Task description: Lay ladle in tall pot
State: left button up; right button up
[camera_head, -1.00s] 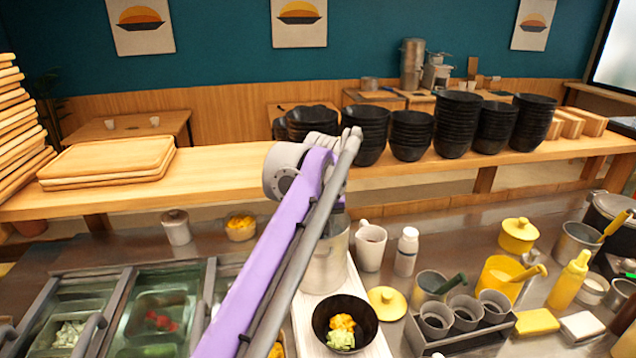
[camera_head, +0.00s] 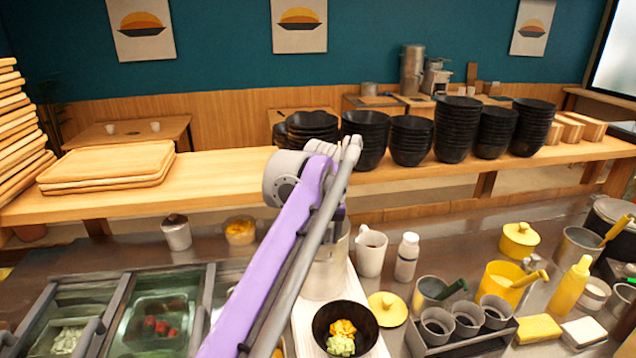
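The arm's far end is above the pot. I cannot make out the gripper's fingers or a ladle there. No ladle can be told for sure in the view. The other gripper is not in view.
A black bowl (camera_head: 345,329) with yellow and green food stands in front of the pot on a white tray. A white mug (camera_head: 370,251), a white bottle (camera_head: 406,257) and a yellow lid (camera_head: 388,309) are close on the right. Food bins (camera_head: 150,325) lie to the left.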

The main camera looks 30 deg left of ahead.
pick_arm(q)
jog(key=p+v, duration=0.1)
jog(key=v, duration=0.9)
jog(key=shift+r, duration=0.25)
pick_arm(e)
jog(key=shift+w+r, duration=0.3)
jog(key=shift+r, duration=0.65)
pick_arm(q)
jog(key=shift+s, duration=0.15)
